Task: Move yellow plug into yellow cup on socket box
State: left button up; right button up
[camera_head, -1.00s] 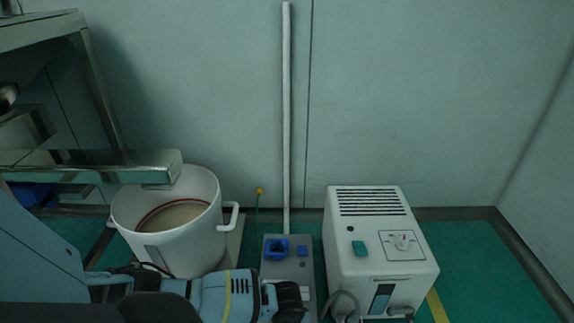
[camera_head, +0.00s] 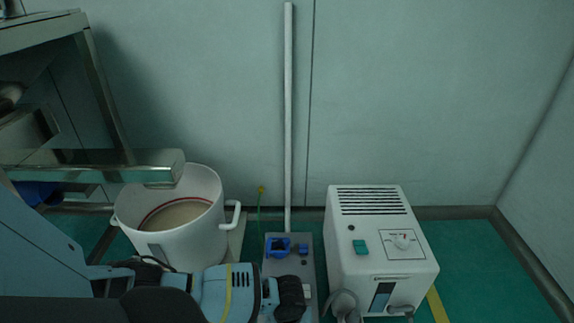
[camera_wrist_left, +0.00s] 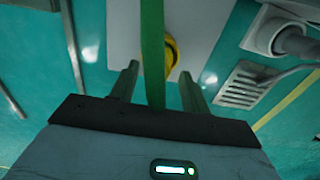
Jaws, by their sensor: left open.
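The grey socket box (camera_head: 304,268) stands on the floor, with a blue socket (camera_head: 278,247) and a smaller blue piece on top. My left gripper (camera_head: 292,300) is over its near part in the head view. In the left wrist view my left gripper (camera_wrist_left: 160,86) is open, its fingers apart. A yellow round part (camera_wrist_left: 171,52) lies just beyond the fingertips, partly behind a green strip (camera_wrist_left: 152,45) running between the fingers. I cannot tell whether it is the plug or the cup. A small yellow piece (camera_head: 262,188) tops a green cord near the wall.
A white pot (camera_head: 190,235) with tan contents stands left of the box, under a metal arm (camera_head: 90,165). A white pole (camera_head: 288,120) rises behind the box. Open green floor lies far right.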

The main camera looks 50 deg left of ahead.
pick_arm(q)
notch_tip(320, 180, up, 10)
jog(key=p, duration=0.4)
pick_arm(e)
jog(key=shift+t, duration=0.3)
jog(key=r, duration=0.2)
jog(key=w+r, duration=0.1)
jog(key=r, duration=0.1)
jog(key=shift+w+r, duration=0.15)
jog(key=shift+r, duration=0.25)
